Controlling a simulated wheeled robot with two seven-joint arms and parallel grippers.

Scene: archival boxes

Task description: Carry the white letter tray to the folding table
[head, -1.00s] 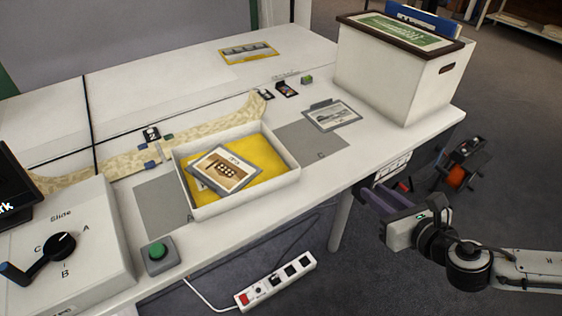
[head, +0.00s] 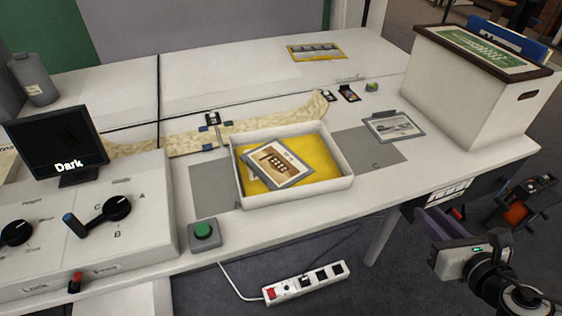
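The white letter tray (head: 298,199) sits on the white table (head: 310,227), partly over grey mats. It holds a yellow sheet (head: 322,155) and a grey-framed picture card (head: 277,165), which lies tilted. My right gripper (head: 428,222) is at the lower right, beyond the table's front edge and right of the tray, clear of it. Its fingers are seen from the side and partly cut by the arm, so their opening does not show. My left gripper is out of view. No folding table can be made out for certain.
A white archival box (head: 458,95) stands at the table's right end. A control console (head: 140,225) with knobs and a dark monitor (head: 62,140) stand left. A green button (head: 204,231) sits near the front edge. A power strip (head: 306,283) lies below on the floor.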

